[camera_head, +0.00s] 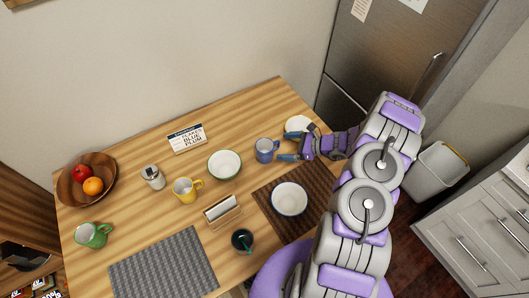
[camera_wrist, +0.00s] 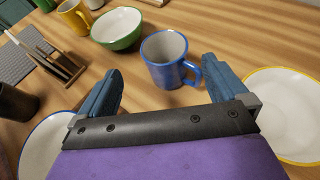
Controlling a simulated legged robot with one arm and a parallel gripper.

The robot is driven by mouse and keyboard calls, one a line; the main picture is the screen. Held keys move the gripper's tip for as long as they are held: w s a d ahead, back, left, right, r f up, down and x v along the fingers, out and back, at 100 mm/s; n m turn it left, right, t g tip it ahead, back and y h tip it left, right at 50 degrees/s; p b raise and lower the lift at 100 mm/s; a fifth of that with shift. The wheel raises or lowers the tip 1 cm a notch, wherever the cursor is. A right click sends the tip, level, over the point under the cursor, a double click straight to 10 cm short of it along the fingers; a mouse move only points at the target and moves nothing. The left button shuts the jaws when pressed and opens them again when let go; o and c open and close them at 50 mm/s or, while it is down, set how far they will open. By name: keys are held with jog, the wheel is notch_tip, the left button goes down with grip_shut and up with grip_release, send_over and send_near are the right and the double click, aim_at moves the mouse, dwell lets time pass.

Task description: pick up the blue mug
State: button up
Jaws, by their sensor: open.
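The blue mug (camera_head: 265,150) stands upright on the wooden table, left of my gripper (camera_head: 289,147) in the head view. My gripper is open and empty. In the wrist view the blue mug (camera_wrist: 170,62) lies ahead of the gap between my two blue fingers (camera_wrist: 160,90), with its handle towards the right finger. The mug looks apart from the fingers, though the handle is close to the right one.
A green-rimmed bowl (camera_head: 225,165) stands left of the mug, with a yellow mug (camera_head: 186,189) farther left. A white plate with a yellow rim (camera_wrist: 285,112) lies right of my gripper.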

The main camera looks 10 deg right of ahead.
aim_at(257, 146)
jog(key=b+x, duration=0.1)
jog(key=x, duration=0.9)
jog(key=shift+w+d+f+b, duration=0.15)
jog(key=shift+w+f+b, duration=0.05)
jog(key=shift+b, duration=0.1)
jog(key=shift+d, duration=0.5)
jog(key=shift+c, duration=1.2)
jog(key=shift+a, duration=0.35)
jog(key=c, duration=0.6)
jog(key=shift+c, duration=1.4)
jog(key=shift+d, duration=0.15)
